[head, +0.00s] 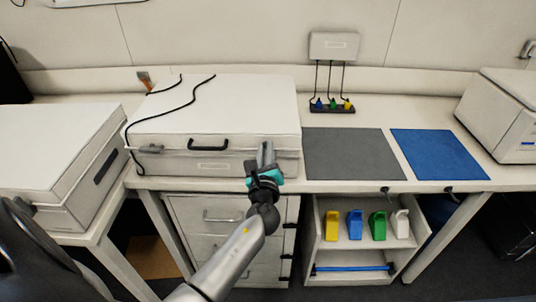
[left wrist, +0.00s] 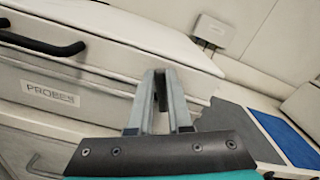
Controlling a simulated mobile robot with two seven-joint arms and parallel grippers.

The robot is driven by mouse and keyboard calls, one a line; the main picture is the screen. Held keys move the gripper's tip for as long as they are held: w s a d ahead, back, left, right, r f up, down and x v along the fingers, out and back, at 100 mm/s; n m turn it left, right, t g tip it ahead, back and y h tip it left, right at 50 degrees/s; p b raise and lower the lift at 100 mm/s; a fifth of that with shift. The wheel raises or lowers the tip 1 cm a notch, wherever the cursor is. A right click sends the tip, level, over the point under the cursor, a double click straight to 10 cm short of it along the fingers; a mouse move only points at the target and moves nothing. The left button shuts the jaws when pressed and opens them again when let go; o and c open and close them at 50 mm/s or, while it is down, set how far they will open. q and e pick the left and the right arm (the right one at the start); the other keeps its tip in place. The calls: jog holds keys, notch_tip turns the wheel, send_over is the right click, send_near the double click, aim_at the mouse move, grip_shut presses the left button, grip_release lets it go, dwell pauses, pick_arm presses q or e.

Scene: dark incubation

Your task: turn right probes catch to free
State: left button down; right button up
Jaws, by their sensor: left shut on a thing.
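The white probes box (head: 215,108) sits closed on the bench, with a black handle on its front. In the left wrist view its front label reads PROBES (left wrist: 50,94). A grey left catch (head: 151,149) shows near the left end of its front. My left gripper (head: 266,150) is at the right end of the box front, where the fingers cover the right catch. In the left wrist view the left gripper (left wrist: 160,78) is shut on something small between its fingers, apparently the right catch. How the catch is turned is hidden. My right gripper is not in view.
A grey mat (head: 353,153) and a blue mat (head: 438,154) lie right of the box. A black cable (head: 180,107) drapes over the lid. Coloured holders (head: 354,224) stand on the shelf below. Another white box (head: 55,150) is at left, a white device (head: 505,110) at right.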

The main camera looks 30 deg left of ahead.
pick_arm(q)
jog(key=shift+s+a+f+n+b, duration=0.2)
jog(key=shift+f+n+b, duration=0.2)
jog(key=shift+n+b, duration=1.4)
jog(key=shift+s+a+f+n+b, duration=0.1)
jog(key=shift+a+f+n+b, duration=0.25)
jog(key=shift+n+b, duration=1.35)
jog(key=shift+s+a+f+n+b, duration=0.1)
jog(key=shift+f+n+b, duration=0.5)
jog(key=shift+n, duration=2.3)
jog(key=c, duration=0.8)
grip_release()
jog(key=shift+r, duration=0.1)
jog(key=shift+c, duration=0.2)
